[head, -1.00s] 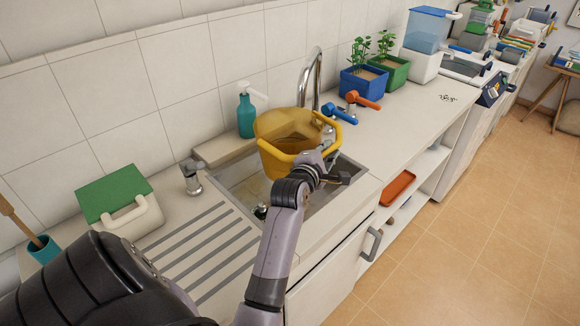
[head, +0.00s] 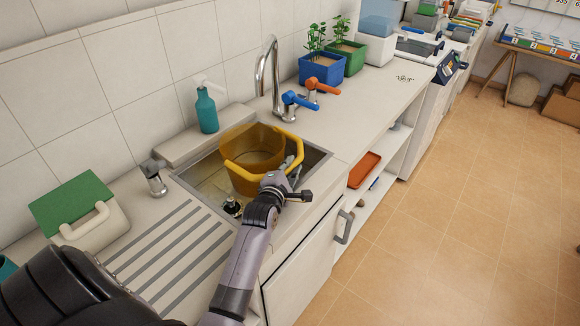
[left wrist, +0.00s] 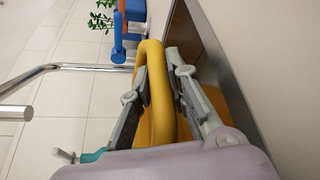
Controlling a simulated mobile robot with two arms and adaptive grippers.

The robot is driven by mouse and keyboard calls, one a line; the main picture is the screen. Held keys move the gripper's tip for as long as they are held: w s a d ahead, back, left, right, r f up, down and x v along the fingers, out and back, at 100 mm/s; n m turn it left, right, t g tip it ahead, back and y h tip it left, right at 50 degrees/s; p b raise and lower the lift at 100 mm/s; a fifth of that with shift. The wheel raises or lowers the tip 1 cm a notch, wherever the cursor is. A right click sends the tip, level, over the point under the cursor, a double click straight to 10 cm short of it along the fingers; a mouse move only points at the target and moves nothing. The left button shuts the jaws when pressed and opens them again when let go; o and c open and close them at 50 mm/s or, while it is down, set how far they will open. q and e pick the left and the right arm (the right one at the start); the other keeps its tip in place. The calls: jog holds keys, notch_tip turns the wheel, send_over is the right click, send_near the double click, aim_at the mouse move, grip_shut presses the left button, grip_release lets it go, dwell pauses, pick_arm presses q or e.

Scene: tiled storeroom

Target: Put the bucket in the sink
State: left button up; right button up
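The yellow bucket (head: 252,150) is over the sink basin, its lower part below the counter level. I cannot tell whether it rests on the bottom. The sink (head: 205,188) is a grey metal basin set in the counter, with a dark drain fitting at its near left. My left gripper (head: 291,166) is at the bucket's right side. In the left wrist view, its two fingers (left wrist: 156,72) lie on either side of a yellow band of the bucket (left wrist: 157,118), close against it. My right gripper is not in view.
A teal bottle (head: 206,110) is at the back left. Blue and green planters (head: 321,72) stand at the back right. A green-lidded box (head: 88,215) is left of the drainboard.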

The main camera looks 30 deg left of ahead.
pick_arm(q)
jog(key=o, duration=0.4)
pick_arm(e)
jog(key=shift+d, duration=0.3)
pick_arm(q)
jog(key=shift+s, duration=0.1)
jog(key=p+v, duration=0.6)
jog(key=v, duration=0.4)
jog(key=shift+s+d+r+p, duration=0.1)
jog(key=shift+s+r+p, duration=0.1)
jog(key=shift+s+p, duration=0.2)
jog(key=shift+s+d, duration=0.15)
jog(key=shift+s, duration=0.3)
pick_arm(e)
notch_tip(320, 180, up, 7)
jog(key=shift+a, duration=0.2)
pick_arm(q)
jog(key=shift+f, duration=0.1)
